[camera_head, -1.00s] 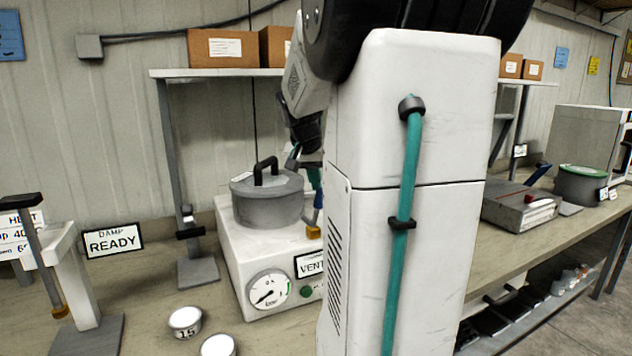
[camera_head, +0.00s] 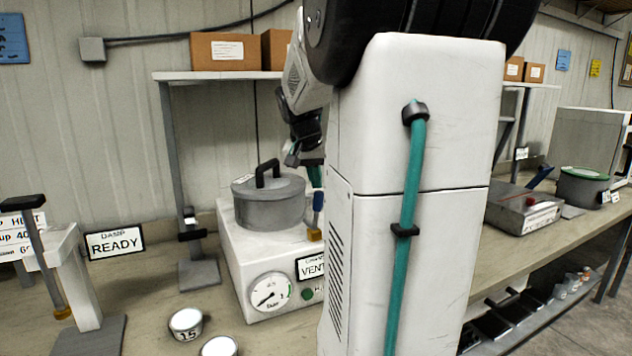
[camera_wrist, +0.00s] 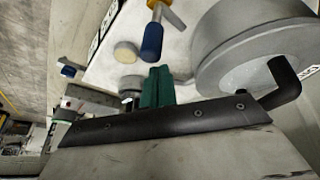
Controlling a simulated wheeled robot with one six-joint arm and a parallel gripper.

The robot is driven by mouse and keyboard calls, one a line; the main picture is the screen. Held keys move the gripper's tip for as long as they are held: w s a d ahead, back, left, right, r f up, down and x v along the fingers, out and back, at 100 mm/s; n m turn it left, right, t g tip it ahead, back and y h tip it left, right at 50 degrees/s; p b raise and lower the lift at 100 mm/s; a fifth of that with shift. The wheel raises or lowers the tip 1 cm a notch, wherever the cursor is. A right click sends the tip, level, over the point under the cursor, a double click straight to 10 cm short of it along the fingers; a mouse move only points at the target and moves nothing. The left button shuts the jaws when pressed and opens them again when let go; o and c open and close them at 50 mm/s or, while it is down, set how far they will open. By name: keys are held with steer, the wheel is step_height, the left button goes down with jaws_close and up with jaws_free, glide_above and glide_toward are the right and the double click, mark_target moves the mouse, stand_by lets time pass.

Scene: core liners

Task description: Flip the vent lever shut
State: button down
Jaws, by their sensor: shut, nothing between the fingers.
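The vent lever (camera_head: 318,201) has a blue handle standing upright above a brass-coloured base, beside the grey lidded pot (camera_head: 270,205). In the wrist view the lever (camera_wrist: 152,40) lies near the top centre, left of the pot (camera_wrist: 255,45). My gripper (camera_head: 315,178) has teal fingers and shows just above the lever, partly hidden behind my own arm. In the wrist view its fingers (camera_wrist: 158,87) are closed together and empty, and a gap shows between them and the blue handle. I cannot tell the exact depth of that gap.
The white unit (camera_head: 240,270) under the pot carries a pressure gauge (camera_head: 270,292) and a VENT label (camera_head: 312,266). Two small round tins stand on the bench in front. A post on a grey base (camera_head: 198,273) stands to the left. My arm hides the unit's right side.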

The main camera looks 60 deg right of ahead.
step_height(320, 180, up, 9)
steer(key=w, duration=0.1)
steer(key=shift+w+a+r, duration=0.15)
steer(key=shift+a+r, duration=0.05)
steer(key=shift+a, duration=0.25)
stand_by(0.8)
steer(key=s+a+f+n+y, duration=0.1)
steer(key=s+a+f+n, duration=0.3)
steer(key=a, duration=0.8)
steer(key=s+a+f+n+y, duration=0.2)
steer(key=s+a+f+n, duration=0.2)
steer(key=a, duration=0.9)
steer(key=s+a+f+n+y, duration=0.1)
steer(key=s+a+f+n, duration=0.3)
steer(key=a+f, duration=0.5)
steer(key=a+n, duration=0.1)
steer(key=a, duration=0.2)
steer(key=shift+s+a+f+t+y, duration=0.15)
steer(key=shift+s+f+t+y, duration=0.15)
steer(key=shift+t+y, duration=0.1)
